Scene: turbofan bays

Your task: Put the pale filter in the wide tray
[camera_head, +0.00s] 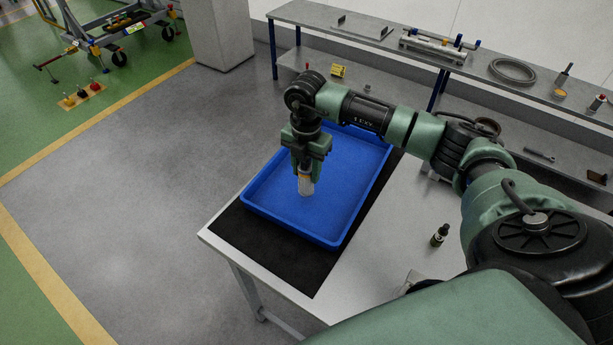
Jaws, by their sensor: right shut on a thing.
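The wide tray (268,224) is blue, shallow and rectangular, and lies on a black mat on the table. My right gripper (305,168) points down over the left part of the tray. The filter is upright between the fingers, inside the tray's outline. I cannot tell whether its bottom touches the tray floor. The gripper and forearm cover part of the tray's far side. My left gripper is not in view.
The black mat (262,255) shows in front of the tray on the grey table (376,268). A small dark green bottle (439,235) stands on the table to the right. A long shelf bench (395,42) with several parts runs behind. The tray floor around the filter is clear.

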